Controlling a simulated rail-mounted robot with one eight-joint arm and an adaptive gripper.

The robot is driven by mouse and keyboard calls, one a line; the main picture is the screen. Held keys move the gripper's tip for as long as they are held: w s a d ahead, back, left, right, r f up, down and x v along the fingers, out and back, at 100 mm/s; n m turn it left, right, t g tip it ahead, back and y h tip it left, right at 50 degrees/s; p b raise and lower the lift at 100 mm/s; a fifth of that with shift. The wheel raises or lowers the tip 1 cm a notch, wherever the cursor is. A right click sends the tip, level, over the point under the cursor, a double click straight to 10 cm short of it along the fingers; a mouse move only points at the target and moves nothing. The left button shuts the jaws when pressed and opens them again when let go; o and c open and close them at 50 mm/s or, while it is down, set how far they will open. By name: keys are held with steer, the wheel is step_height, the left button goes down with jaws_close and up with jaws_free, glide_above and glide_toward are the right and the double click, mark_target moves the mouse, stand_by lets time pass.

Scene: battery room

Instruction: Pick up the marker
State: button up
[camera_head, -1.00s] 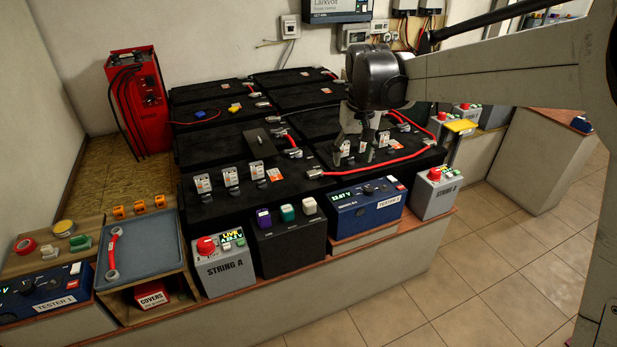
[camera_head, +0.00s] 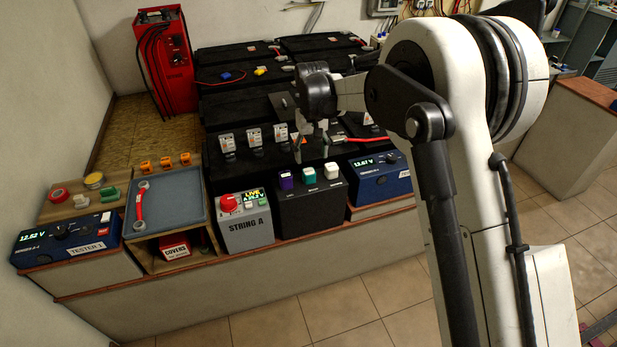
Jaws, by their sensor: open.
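My gripper (camera_head: 312,148) hangs with its fingers pointing down over the front row of black batteries (camera_head: 250,165), behind the black box with coloured blocks. Its fingers are apart and I see nothing held between them. I cannot pick out a marker with certainty. A purple block (camera_head: 285,179), a teal block (camera_head: 308,174) and a white block (camera_head: 331,170) stand on the black box (camera_head: 303,203), in front of the gripper and apart from it. Small white tagged pieces (camera_head: 253,137) stand on the battery behind, close to the gripper's left. My arm hides the right part of the bench.
A grey tray (camera_head: 180,190) holds a red-handled wrench (camera_head: 140,205). STRING A box (camera_head: 246,222), with a red knob, stands between tray and black box. Blue testers stand at left (camera_head: 65,240) and right (camera_head: 380,180). Red charger (camera_head: 164,60) stands at the back left. Red cables cross the batteries.

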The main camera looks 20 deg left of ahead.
mark_target(309, 171)
step_height(309, 171, down, 3)
steer(key=shift+f, duration=0.15)
steer(key=f, duration=0.1)
steer(key=f+b, duration=0.1)
steer(key=f, duration=0.1)
steer(key=w+a+f, duration=0.1)
steer(key=shift+f, duration=0.6)
steer(key=shift+c, duration=0.4)
steer(key=c, duration=1.1)
